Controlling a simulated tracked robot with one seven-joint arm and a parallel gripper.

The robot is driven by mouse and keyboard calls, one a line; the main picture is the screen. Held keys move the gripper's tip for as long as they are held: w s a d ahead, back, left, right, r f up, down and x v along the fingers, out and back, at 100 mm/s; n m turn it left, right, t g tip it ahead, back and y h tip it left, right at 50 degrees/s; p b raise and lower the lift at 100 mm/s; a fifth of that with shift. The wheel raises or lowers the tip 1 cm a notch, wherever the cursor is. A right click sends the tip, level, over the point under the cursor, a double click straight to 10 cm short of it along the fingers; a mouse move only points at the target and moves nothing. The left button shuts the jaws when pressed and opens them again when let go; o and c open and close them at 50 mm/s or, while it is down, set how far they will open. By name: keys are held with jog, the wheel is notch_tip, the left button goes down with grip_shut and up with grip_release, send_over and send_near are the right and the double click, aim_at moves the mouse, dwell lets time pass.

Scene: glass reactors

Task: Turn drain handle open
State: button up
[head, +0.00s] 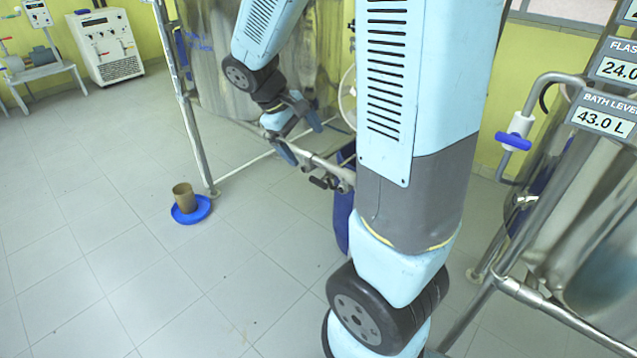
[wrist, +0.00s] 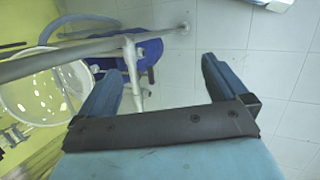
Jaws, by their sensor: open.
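My gripper (head: 302,142) is open beside the big steel vessel in the head view, its blue fingers at a metal drain pipe (head: 328,166). In the wrist view, the gripper (wrist: 162,67) has its fingers spread wide.
A steel vessel (head: 226,60) stands behind my gripper, with a frame leg (head: 183,105). A brown beaker (head: 183,196) stands in a blue dish (head: 191,212) on the floor. A blue-handled valve (head: 514,140) is at right. A white round basin (wrist: 35,95) and blue container (wrist: 150,50) are close by.

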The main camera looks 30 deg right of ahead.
jog(key=w+d+f+n+h, duration=0.1)
jog(key=w+f+n+h, duration=0.35)
jog(key=f, duration=0.45)
jog(key=w+d+f+n+h, duration=0.1)
jog(key=w+f+n+h, duration=0.2)
jog(key=w+f, duration=0.35)
jog(key=n+t+h, duration=0.4)
jog(key=n+t, duration=0.3)
jog(key=n, duration=0.3)
send_near(315, 184)
jog(key=x, duration=1.1)
jog(key=shift+s+d+r, duration=0.1)
jog(key=shift+d+r, duration=0.05)
jog(key=shift+d, duration=0.1)
jog(key=shift+c, duration=0.3)
jog(key=c, duration=0.6)
